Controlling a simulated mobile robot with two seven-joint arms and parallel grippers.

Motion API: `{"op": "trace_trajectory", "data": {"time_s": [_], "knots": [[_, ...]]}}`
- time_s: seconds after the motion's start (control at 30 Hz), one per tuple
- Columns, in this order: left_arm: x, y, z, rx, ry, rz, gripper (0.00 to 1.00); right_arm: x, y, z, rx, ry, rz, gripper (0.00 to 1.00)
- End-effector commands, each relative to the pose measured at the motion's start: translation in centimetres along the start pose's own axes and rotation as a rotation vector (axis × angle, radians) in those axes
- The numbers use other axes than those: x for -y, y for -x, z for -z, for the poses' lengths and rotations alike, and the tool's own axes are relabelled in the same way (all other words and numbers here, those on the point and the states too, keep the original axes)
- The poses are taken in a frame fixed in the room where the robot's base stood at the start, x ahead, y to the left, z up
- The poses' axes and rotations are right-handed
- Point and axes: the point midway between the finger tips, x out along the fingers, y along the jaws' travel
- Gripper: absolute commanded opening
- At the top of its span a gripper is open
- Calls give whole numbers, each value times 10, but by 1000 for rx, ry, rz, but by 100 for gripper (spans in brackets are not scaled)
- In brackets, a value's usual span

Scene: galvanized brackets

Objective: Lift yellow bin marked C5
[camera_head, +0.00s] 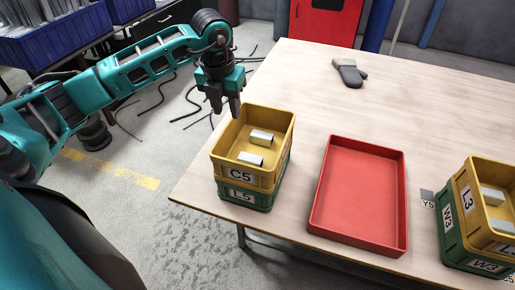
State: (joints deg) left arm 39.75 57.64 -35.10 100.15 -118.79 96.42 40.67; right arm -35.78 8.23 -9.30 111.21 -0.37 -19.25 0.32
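The yellow bin marked C5 (246,165) sits stacked on a green bin marked L5 (246,195) near the table's left edge. Two bright metal brackets lie inside the yellow bin, one (261,138) toward the back and one (250,158) nearer the front. My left gripper (226,110) points down at the bin's back left corner, its fingers spread with a gap between them. One finger is close to the rim; I cannot tell if it touches. Nothing shows between the fingers. My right gripper is not in view.
An empty red tray (360,195) lies right of the stack. Another stack stands at the right edge: a yellow bin marked L3 (468,198) on a green bin marked W3 (452,237).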

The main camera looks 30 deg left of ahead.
Motion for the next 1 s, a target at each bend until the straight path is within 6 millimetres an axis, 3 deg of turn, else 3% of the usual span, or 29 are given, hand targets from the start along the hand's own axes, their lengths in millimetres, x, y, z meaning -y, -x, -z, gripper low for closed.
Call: {"op": "trace_trajectory", "data": {"time_s": [0.1, 0.37, 0.63, 1.0], "knots": [[1, -22, 1, -3, 0, 2, 37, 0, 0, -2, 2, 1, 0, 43], [0, -44, 1, -1, -1, 4, 37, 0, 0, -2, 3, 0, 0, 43], [-6, -82, 2, -2, -1, 7, 37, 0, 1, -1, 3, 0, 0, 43], [-6, -92, 2, 0, -3, 5, 35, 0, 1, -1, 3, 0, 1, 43]]}}
